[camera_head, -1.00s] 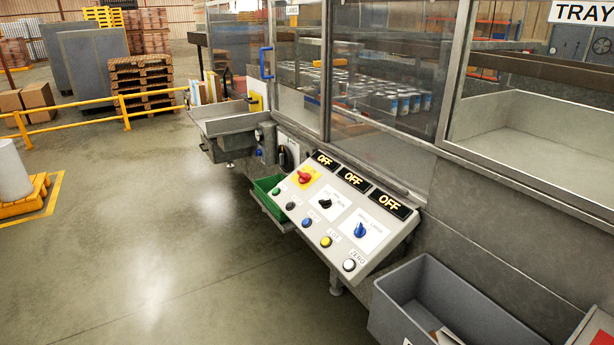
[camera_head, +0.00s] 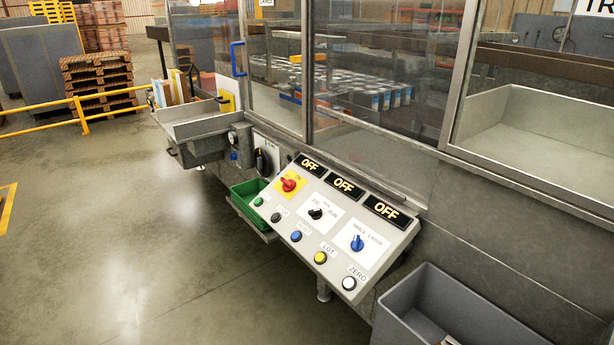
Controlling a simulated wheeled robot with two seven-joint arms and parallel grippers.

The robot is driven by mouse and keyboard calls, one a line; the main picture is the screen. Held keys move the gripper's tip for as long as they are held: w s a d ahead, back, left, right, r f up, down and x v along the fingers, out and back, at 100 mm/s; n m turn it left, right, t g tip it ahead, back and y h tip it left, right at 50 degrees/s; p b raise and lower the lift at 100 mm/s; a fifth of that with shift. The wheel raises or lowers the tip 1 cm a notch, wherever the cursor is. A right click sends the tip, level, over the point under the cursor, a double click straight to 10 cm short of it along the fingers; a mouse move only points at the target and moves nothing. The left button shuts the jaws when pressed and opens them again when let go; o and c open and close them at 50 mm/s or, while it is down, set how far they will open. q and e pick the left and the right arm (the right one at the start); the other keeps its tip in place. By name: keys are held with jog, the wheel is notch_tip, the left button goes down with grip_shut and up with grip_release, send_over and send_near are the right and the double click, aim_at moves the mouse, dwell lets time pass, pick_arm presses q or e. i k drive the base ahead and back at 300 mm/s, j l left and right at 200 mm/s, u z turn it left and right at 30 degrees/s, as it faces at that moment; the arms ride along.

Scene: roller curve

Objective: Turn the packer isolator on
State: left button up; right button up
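A slanted grey control panel (camera_head: 318,238) stands at the middle of the head view. A row of push buttons runs along the panel's lower edge. A black rotary handle (camera_head: 262,161) sits on a pale plate left of the panel. Which switch is the packer isolator is too small to read. Neither gripper is in view.
A green bin (camera_head: 248,205) sits under the panel's left end, and a grey bin (camera_head: 452,312) is at the lower right. A metal tray (camera_head: 207,128) juts out at the left. Glazed machine panels rise behind.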

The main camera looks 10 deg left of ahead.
aim_at(288, 185)
jog(key=i+j, duration=0.2)
jog(key=j, duration=0.15)
jog(key=i+j+z, duration=0.15)
jog(key=j, duration=0.2)
jog(key=i+j, duration=0.2)
jog(key=j, duration=0.15)
jog(key=i+j+z, duration=0.15)
jog(key=j, duration=0.25)
jog(key=i+j, duration=0.2)
jog(key=j, duration=0.15)
jog(key=i+j+z, duration=0.15)
jog(key=j, duration=0.25)
